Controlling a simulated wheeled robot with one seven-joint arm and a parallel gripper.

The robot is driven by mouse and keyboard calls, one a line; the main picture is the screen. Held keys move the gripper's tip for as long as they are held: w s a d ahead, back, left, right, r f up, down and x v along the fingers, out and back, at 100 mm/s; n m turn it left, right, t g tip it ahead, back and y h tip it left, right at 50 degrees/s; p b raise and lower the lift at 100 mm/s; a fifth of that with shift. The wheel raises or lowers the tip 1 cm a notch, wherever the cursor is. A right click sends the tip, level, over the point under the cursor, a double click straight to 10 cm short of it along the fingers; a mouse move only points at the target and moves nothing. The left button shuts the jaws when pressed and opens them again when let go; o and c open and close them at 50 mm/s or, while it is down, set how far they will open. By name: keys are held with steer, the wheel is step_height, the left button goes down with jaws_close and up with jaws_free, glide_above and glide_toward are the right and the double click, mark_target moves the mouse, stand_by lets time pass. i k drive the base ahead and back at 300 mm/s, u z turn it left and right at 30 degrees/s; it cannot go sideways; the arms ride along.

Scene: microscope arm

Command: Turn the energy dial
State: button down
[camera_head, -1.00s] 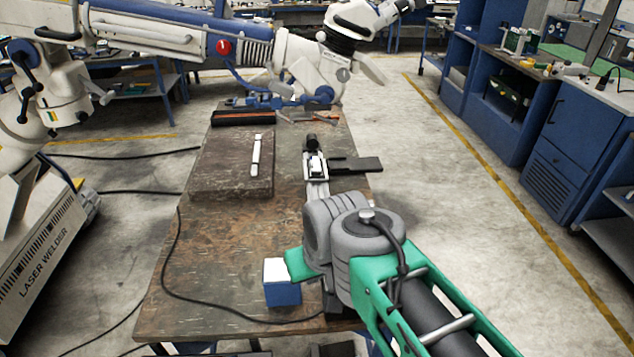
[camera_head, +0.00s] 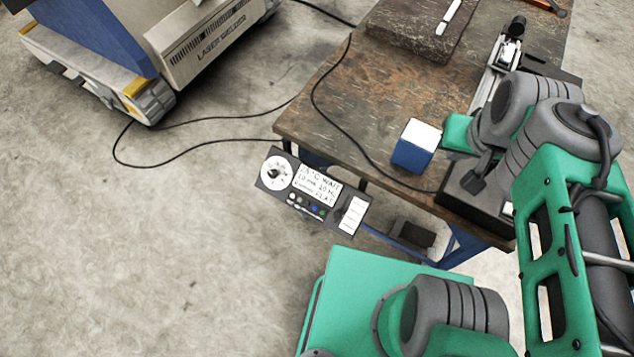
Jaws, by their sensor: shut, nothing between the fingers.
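The energy dial (camera_head: 275,173) is a round white dial with a dark centre knob. It sits at the left end of a grey control panel (camera_head: 349,216) below the table's near left edge. The panel also carries a white text display, a row of small coloured buttons and a white label strip. The dial faces the camera and nothing covers it. Its marks are too small to read. My green and grey arm is at the right, over the table's right side and well away from the dial. I cannot make out my gripper; it seems hidden behind the arm.
The worktable (camera_head: 375,105) carries a blue and white box (camera_head: 416,146), a dark slab (camera_head: 405,28) and a metal, vise-like device (camera_head: 492,75). A black cable crosses the tabletop. A laser welder cart (camera_head: 205,45) stands at the upper left. Floor left of the panel is clear.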

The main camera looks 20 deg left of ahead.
mark_target(272, 173)
steer(key=u, duration=1.55)
steer(key=k, duration=0.5)
steer(key=u, duration=1.35)
steer(key=i, duration=1.2)
steer(key=z, duration=0.15)
